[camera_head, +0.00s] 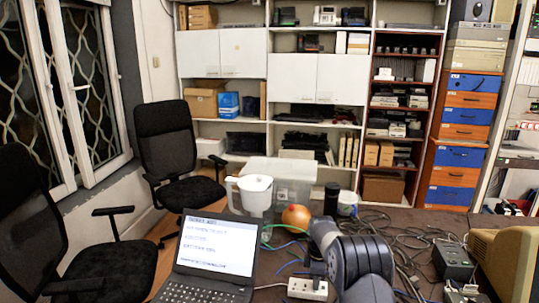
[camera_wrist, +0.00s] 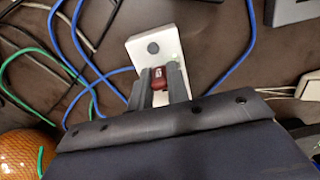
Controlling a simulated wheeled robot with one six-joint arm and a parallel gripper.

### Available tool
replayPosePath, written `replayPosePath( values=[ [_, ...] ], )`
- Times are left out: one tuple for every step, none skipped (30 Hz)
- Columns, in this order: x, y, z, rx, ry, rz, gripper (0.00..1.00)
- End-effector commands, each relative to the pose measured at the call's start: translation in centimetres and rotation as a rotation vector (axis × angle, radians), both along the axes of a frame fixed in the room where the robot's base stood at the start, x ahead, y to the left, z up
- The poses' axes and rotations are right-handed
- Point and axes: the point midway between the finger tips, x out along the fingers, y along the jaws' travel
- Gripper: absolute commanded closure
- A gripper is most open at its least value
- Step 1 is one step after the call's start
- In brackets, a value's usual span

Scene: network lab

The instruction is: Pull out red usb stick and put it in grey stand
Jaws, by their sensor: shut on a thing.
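The red USB stick (camera_wrist: 160,79) is between the two grey fingers of my gripper (camera_wrist: 158,86) in the wrist view, with its end over a white block (camera_wrist: 146,38). The block has a round dark spot and a small green light. I cannot tell whether the stick is still seated in the block. In the head view, the white block (camera_head: 307,290) lies on the table below my arm, and the stick is hidden. A grey object (camera_wrist: 290,9) is cut off at the wrist view's top right corner; I cannot tell if it is the grey stand.
Blue cables (camera_wrist: 240,52) and green cables run around the block. An orange round object (camera_head: 296,216), a white jug (camera_head: 256,193) and a laptop (camera_head: 214,245) stand to the left. A black box (camera_head: 453,262) and a beige case (camera_head: 505,262) are at the right.

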Motion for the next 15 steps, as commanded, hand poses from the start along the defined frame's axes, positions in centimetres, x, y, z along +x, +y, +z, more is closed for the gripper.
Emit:
replayPosePath(
  values=[
    [0.0, 0.0, 0.0, 0.0, 0.0, 0.0, 1.0],
    [0.0, 0.0, 0.0, 0.0, 0.0, 0.0, 1.0],
    [0.0, 0.0, 0.0, 0.0, 0.0, 0.0, 1.0],
    [0.0, 0.0, 0.0, 0.0, 0.0, 0.0, 1.0],
    [0.0, 0.0, 0.0, 0.0, 0.0, 0.0, 1.0],
    [0.0, 0.0, 0.0, 0.0, 0.0, 0.0, 1.0],
    [0.0, 0.0, 0.01, 0.0, 0.0, 0.0, 1.0],
    [0.01, 0.0, 0.03, 0.0, 0.0, 0.0, 1.0],
    [0.01, 0.0, 0.08, 0.0, 0.0, 0.0, 1.0],
    [0.01, 0.0, 0.14, 0.0, 0.0, 0.0, 1.0],
    [0.01, 0.0, 0.22, 0.0, 0.0, 0.0, 1.0],
    [0.02, 0.0, 0.35, 0.0, -0.001, 0.0, 1.0],
    [0.02, 0.0, 0.47, 0.0, -0.001, 0.0, 1.0],
    [0.03, -0.01, 0.59, 0.0, -0.001, 0.0, 1.0],
    [0.03, -0.01, 0.77, 0.0, -0.001, 0.0, 1.0]
  ],
)
